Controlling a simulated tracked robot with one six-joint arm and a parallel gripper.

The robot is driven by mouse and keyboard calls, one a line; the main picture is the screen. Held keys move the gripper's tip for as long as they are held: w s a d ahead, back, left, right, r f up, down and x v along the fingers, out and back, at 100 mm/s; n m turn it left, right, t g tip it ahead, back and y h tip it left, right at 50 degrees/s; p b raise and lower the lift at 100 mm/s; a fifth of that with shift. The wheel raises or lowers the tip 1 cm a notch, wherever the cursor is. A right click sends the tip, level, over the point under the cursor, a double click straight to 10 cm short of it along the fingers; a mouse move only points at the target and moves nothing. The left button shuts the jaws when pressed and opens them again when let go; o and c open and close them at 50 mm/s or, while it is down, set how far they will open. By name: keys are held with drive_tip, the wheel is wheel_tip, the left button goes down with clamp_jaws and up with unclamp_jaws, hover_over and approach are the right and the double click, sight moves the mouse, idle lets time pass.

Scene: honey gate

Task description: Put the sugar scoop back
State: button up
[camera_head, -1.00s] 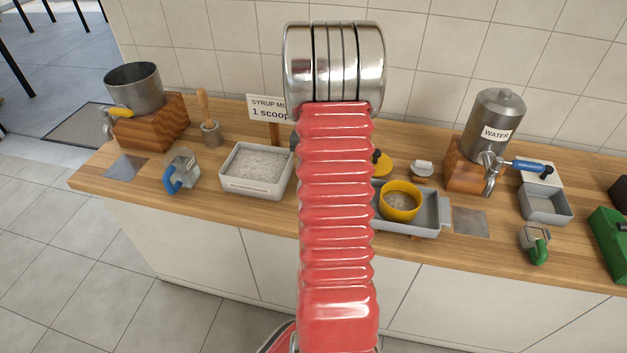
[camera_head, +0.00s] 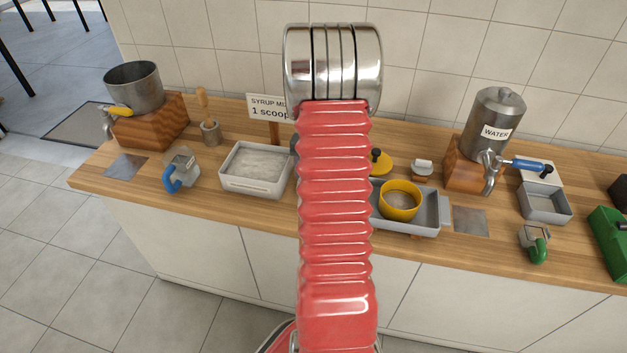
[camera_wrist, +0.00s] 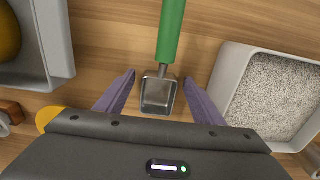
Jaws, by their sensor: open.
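The sugar scoop (camera_wrist: 170,30), with a green handle and a small square metal bowl, is over the wooden counter in the wrist view. Its metal bowl lies between the two purple fingers of my gripper (camera_wrist: 160,78). The fingers are open, with a gap on each side of the bowl. In the head view my arm hides the scoop and gripper. A white tub (camera_head: 258,187) of pale granules stands left of my arm; it also shows at the right of the wrist view (camera_wrist: 226,85).
Right of my arm, a grey tray (camera_head: 435,212) holds a yellow bowl (camera_head: 400,193). A blue-handled measure (camera_head: 180,170) stands left of the tub. A water urn (camera_head: 498,120), a pot on a wooden block (camera_head: 150,122) and a sign (camera_head: 268,107) stand farther back.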

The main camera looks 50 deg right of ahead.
wheel_tip(320, 180, up, 12)
idle(0.6)
drive_tip(key=shift+r, duration=0.1)
idle(0.5)
drive_tip(key=w+a+r+n+t+h, duration=0.1)
drive_tip(key=w+a+r+n, duration=0.3)
drive_tip(key=a, duration=0.8)
drive_tip(key=s+a+r+n+t, duration=0.1)
drive_tip(key=a+r+n, duration=0.1)
drive_tip(key=a+r, duration=0.7)
drive_tip(key=s+a+n+t, duration=0.1)
drive_tip(key=s+a+n, duration=0.2)
drive_tip(key=a, duration=0.8)
drive_tip(key=s+a+f+n+t+y, duration=0.1)
drive_tip(key=s+a+n, duration=0.3)
drive_tip(key=a, duration=0.6)
drive_tip(key=s+t, duration=0.1)
drive_tip(key=s, duration=0.1)
drive_tip(key=shift+s+a+f+t, duration=0.2)
drive_tip(key=shift+s+a+t, duration=0.1)
drive_tip(key=shift+s+a, duration=0.1)
